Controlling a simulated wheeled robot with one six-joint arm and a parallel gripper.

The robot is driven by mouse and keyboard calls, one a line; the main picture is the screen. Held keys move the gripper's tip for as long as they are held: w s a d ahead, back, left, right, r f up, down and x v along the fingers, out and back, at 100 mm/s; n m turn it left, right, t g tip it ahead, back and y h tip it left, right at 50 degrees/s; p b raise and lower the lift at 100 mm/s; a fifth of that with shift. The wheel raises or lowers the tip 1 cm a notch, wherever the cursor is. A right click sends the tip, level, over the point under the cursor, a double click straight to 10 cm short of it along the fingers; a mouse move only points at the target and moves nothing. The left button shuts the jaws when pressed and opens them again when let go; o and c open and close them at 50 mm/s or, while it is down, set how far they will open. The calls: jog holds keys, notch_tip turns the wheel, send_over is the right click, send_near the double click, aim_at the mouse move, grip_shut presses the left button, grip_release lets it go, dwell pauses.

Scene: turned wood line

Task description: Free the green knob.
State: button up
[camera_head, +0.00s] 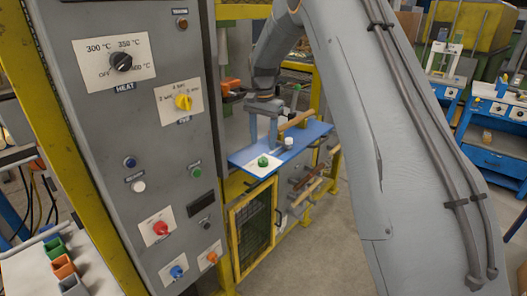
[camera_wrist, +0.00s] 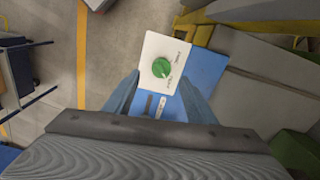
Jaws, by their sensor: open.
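The green knob (camera_head: 263,161) sits on a white plate (camera_head: 254,168) at the near left end of a blue board (camera_head: 303,138). In the wrist view the knob (camera_wrist: 161,68) is round, with a pale pointer line that seems to aim at the lower of two small words on the plate (camera_wrist: 153,45). The words are too small to read surely. My gripper (camera_wrist: 160,88) is open and empty, its two fingers spread to either side of the knob's line and apart from it. In the head view my gripper (camera_head: 263,135) hangs just behind the knob.
A small white cylinder (camera_head: 288,143) and a wooden piece (camera_head: 297,122) are on or over the blue board. A grey control panel (camera_head: 130,100) with several knobs stands close at left. A yellow frame with mesh (camera_head: 252,222) is below.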

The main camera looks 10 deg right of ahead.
aim_at(263, 158)
jog(key=shift+w, duration=0.2)
jog(key=shift+f, duration=0.45)
jog(key=shift+f+p, duration=1.45)
jog(key=shift+f, duration=1.9)
jog(key=shift+c, duration=0.2)
jog(key=c, duration=1)
